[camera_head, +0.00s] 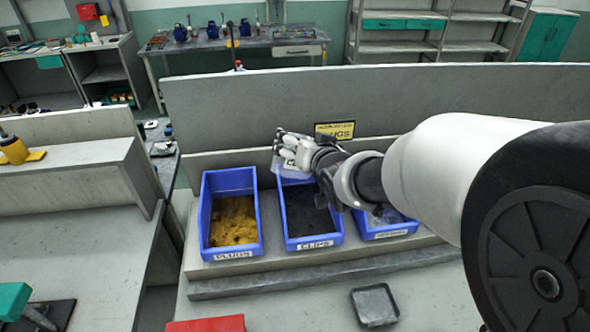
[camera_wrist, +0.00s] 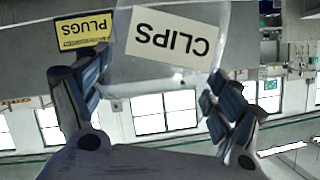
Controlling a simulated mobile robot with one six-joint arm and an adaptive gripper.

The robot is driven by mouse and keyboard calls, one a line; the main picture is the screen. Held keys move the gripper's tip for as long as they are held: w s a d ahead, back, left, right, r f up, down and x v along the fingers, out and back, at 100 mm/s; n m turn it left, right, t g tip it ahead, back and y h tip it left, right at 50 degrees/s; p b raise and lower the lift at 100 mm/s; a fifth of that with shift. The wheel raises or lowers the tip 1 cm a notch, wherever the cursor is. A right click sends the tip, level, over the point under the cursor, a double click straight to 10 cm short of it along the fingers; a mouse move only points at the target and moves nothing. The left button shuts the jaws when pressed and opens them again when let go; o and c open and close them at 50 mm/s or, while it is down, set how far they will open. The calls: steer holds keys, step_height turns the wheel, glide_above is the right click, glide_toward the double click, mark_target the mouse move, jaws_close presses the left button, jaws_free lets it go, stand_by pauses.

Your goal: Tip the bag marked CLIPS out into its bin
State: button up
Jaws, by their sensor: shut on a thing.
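My gripper (camera_head: 297,150) is shut on a clear plastic bag (camera_head: 288,171) above the back of the middle blue bin (camera_head: 342,228), whose front label reads CLIPS. In the wrist view the bag (camera_wrist: 150,78) sits between both fingers, and its white CLIPS label (camera_wrist: 165,37) shows upside down. The wrist picture itself is turned over, with windows low in it, so my wrist is tipped. The bin holds a dark mass. The bag's mouth and what is left in it cannot be made out.
The PLUGS bin (camera_head: 205,235) with yellow pieces stands to the left. A third blue bin (camera_head: 385,232) to the right is partly hidden by my arm. A grey panel (camera_head: 240,110) rises behind. A dark tray (camera_head: 375,305) and red object (camera_head: 205,325) lie in front.

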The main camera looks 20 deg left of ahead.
steer(key=b, duration=0.2)
steer(key=shift+s+a+f+n+h+b, duration=0.1)
steer(key=shift+f+n+h+b, duration=0.05)
steer(key=shift+n+h+b, duration=0.2)
steer(key=r+n+h+p, duration=0.1)
steer(key=p, duration=0.2)
steer(key=shift+r+n, duration=0.2)
steer(key=shift+n, duration=0.15)
steer(key=shift+f+t, duration=0.15)
steer(key=shift+t, duration=0.15)
steer(key=shift+f, duration=0.1)
